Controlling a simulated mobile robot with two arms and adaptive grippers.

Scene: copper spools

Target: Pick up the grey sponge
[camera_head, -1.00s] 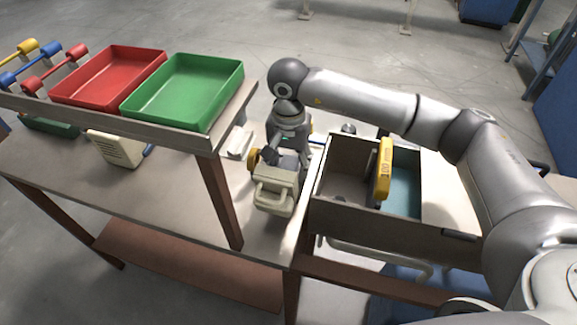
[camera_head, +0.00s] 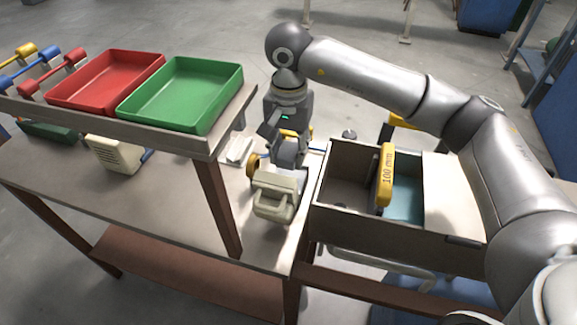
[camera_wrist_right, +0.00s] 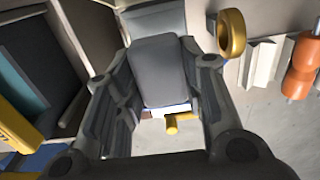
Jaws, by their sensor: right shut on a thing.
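The grey sponge (camera_wrist_right: 158,72) is a dark grey block with rounded edges, between the two fingers of my right gripper in the right wrist view. My right gripper (camera_wrist_right: 160,75) is shut on it. In the head view my right gripper (camera_head: 287,140) points down above the table, behind the beige machine (camera_head: 274,198). There the sponge is mostly hidden and hard to tell from the fingers. My left gripper is not in view.
An open drawer box (camera_head: 335,215) with a yellow "100 mm" piece (camera_head: 386,176) stands right of the gripper. A shelf at left holds a red tray (camera_head: 60,101) and a green tray (camera_head: 130,110). A yellow ring (camera_wrist_right: 231,33) is close to the right finger.

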